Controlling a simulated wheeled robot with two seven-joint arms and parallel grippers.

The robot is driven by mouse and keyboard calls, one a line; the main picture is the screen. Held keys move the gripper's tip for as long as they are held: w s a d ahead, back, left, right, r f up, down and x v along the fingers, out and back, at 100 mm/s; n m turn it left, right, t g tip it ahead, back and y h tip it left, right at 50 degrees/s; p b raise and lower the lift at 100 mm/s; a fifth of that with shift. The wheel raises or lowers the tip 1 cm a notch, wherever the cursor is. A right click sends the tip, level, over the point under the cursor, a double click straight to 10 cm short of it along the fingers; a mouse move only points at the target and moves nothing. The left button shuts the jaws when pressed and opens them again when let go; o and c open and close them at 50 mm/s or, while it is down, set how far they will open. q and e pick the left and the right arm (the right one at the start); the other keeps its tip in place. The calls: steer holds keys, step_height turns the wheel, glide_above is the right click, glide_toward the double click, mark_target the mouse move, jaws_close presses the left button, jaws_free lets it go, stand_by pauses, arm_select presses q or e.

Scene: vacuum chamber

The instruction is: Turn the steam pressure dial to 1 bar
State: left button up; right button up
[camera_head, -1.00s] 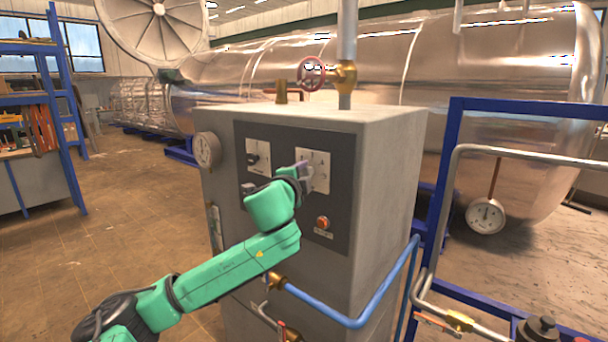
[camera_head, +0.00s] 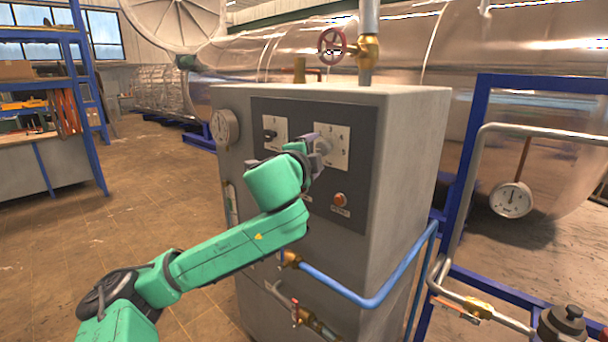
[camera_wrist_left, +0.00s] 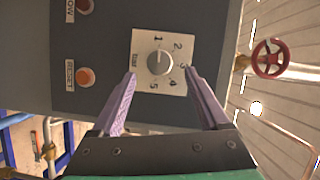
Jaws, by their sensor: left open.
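The steam pressure dial is a grey round knob (camera_wrist_left: 158,63) on a white plate (camera_head: 340,137) on the dark panel of a grey cabinet. In the left wrist view the plate carries the numbers 1 to 5 around the knob. The knob's exact pointing direction is hard to tell. My left gripper (camera_head: 317,156) is in front of the plate and partly covers it in the head view. In the left wrist view its two fingers (camera_wrist_left: 161,72) are open, one on each side of the knob, with no clear contact. My right gripper is not in view.
A second white plate with a black switch (camera_head: 270,134) sits left of the dial. An orange reset button (camera_head: 340,199) is below. Blue pipe (camera_head: 365,300) and a blue frame (camera_head: 462,180) stand at the lower front and right.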

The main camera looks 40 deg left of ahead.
arm_select(q)
steer(key=b+v, duration=0.3)
steer(key=v, duration=0.6)
steer(key=shift+s, duration=0.3)
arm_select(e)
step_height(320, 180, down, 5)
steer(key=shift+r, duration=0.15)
arm_select(q)
steer(key=shift+d, duration=0.15)
